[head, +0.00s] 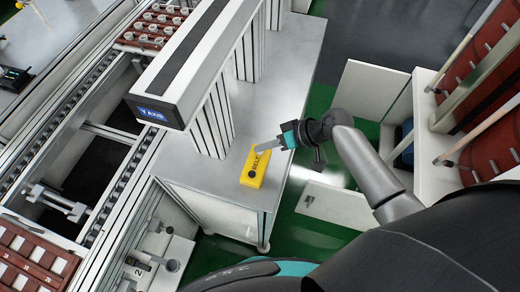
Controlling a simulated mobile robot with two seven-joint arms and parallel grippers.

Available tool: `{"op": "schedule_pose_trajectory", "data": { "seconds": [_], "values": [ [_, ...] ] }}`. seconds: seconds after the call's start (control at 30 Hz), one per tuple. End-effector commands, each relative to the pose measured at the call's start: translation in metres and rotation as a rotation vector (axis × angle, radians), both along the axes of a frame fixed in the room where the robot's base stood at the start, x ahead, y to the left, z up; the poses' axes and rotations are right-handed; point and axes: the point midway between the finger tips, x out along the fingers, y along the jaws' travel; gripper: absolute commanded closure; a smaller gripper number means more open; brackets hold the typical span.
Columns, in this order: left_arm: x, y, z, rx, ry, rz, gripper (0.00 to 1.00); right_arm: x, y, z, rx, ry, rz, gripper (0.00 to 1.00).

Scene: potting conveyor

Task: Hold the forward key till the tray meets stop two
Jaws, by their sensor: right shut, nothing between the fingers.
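A yellow control box (253,167) marked BELT lies on the grey bench. A round dark key shows at its near end. My right gripper (260,148) is shut and empty, its fingertips at the box's far end. They hide what is under them, and I cannot tell whether they press a key. A red-brown tray (147,41) with several white pots sits on the conveyor at the top left. Another red-brown tray (30,262) with numbered places is at the lower left. A plate marked 2 (131,271) is beside the near rail. My left gripper is not in view.
A grey beam marked Y AXIS (165,100) on posts stands over the bench, left of the box. A metal bracket (58,202) spans the conveyor gap. A white cabinet (370,95) with an open door stands right. The bench (290,60) is clear behind the box.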

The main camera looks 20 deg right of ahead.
Motion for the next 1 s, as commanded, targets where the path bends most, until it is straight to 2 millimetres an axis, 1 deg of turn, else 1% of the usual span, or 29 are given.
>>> {"op": "schedule_pose_trajectory", "data": {
  "seconds": [1.0],
  "values": [
    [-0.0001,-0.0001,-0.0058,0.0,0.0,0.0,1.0,-0.0002,0.0002,-0.0083,0.0,0.001,0.001,1.0]
  ]
}}
